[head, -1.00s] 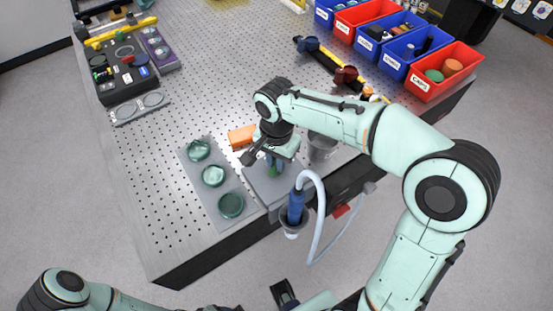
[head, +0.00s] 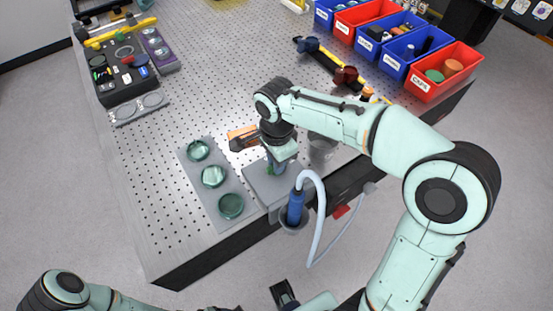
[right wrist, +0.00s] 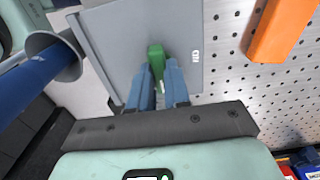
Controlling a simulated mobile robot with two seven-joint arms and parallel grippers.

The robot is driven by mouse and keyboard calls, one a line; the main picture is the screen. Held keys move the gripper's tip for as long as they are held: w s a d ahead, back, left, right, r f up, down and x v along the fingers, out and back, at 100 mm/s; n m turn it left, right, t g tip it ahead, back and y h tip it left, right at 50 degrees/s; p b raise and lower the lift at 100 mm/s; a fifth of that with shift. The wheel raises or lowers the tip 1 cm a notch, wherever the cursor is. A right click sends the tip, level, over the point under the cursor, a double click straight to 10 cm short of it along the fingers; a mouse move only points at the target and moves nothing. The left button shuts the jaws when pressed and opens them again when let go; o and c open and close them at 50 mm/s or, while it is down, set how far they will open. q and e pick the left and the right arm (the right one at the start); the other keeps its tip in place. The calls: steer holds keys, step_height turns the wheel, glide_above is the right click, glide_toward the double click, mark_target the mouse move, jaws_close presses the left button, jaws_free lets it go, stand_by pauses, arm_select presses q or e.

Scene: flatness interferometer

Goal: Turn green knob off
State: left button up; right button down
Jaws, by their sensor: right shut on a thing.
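The green knob (right wrist: 157,62) stands on a flat grey panel (right wrist: 112,50) in the right wrist view. The blue fingers of my right gripper (right wrist: 157,84) are shut on it, one on each side. In the head view the right gripper (head: 276,164) points down over the grey panel (head: 262,190) at the table's near edge. The knob's green (head: 270,171) shows only a little there, as the gripper covers most of it.
A blue-handled tool (head: 295,207) with a pale hose sits in a holder just right of the panel. A plate with green glass discs (head: 213,176) lies to the left. An orange block (head: 240,134) is behind the gripper. Labelled bins (head: 437,82) stand far right.

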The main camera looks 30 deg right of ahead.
steer(key=c, duration=1.1)
jaws_free()
arm_select(q)
steer(key=r+p, duration=0.1)
steer(key=w+r+p, duration=0.1)
steer(key=shift+w+r, duration=0.15)
steer(key=shift+r, duration=0.25)
arm_select(e)
step_height(320, 180, up, 14)
steer(key=shift+f, duration=0.25)
